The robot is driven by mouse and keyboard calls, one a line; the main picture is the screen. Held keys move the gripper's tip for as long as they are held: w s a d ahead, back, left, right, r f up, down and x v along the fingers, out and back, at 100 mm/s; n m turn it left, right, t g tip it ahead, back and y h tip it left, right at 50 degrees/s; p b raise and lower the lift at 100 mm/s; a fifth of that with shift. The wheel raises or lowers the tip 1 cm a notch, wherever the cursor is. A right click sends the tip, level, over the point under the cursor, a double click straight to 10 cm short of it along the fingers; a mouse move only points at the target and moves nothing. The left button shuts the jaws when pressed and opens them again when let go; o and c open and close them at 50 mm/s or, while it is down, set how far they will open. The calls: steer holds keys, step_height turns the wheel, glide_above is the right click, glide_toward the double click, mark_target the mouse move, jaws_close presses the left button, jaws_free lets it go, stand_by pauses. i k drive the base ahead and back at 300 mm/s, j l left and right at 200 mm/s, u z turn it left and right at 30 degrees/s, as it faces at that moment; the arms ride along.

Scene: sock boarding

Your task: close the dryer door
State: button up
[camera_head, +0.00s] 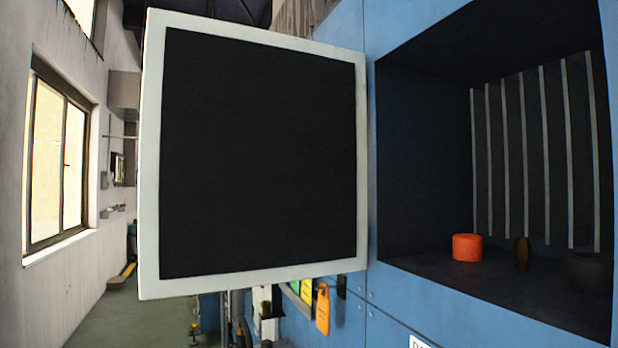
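The dryer door (256,155) stands wide open to the left of the dryer opening. It is a square panel with a pale frame and a dark middle, and its right edge lies along the blue dryer front (371,200). The dryer's dark chamber (425,150) is open to view on the right, with several pale vertical bars on its inner wall. No handle can be made out on the door. My gripper is not in view.
Inside the chamber are an orange cylinder (467,247), a small brown object (522,254) and a dark pot-like object (592,273). An orange tag (323,309) hangs below the door. A window (57,160) and green floor (110,322) show at left.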

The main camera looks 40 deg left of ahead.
mark_target(253, 165)
steer(key=k+u, duration=0.1)
steer(key=u, duration=0.25)
steer(key=k+u, duration=0.1)
steer(key=u, duration=0.3)
steer(key=k+j+u, duration=0.1)
steer(key=u, duration=0.25)
steer(key=i+j+u, duration=0.2)
steer(key=u, duration=0.2)
steer(key=i+j+u, duration=0.2)
steer(key=u, duration=0.2)
steer(key=i+u, duration=0.4)
steer(key=i+j+z, duration=0.1)
steer(key=i+z, duration=0.2)
steer(key=i, duration=0.2)
steer(key=i+j+z, duration=0.25)
steer(key=i, duration=0.2)
steer(key=i+z, duration=0.15)
steer(key=z, duration=0.35)
steer(key=i+z, duration=0.2)
steer(key=z, duration=0.3)
steer(key=i+z, duration=0.15)
steer(key=z, duration=0.35)
